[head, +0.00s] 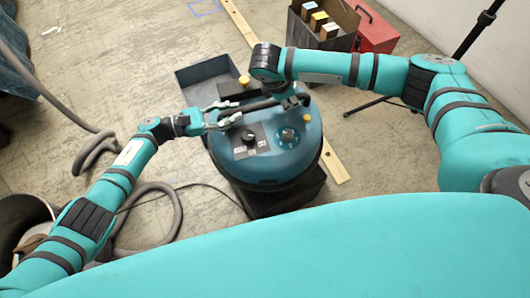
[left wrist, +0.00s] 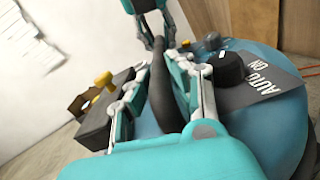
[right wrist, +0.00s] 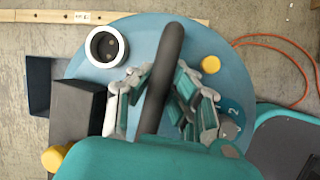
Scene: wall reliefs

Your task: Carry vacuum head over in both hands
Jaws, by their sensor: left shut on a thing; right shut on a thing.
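The vacuum head (head: 265,160) is a round blue-teal dome with knobs and a black handle across its top. My left gripper (head: 222,117) is shut on the left part of the handle; the left wrist view shows the black handle (left wrist: 159,92) between its fingers. My right gripper (head: 291,101) is shut on the right part; the right wrist view shows the handle (right wrist: 170,55) between its fingers. The dome looks roughly level. A black boxy part (head: 290,196) shows below it; I cannot tell whether they touch.
A dark open tray (head: 188,84) lies behind left. A grey box with several blocks (head: 297,38) and a red case (head: 377,33) stand at the back right, near a black stand (head: 470,38). A grey hose (head: 173,222) and cable lie on the floor at left.

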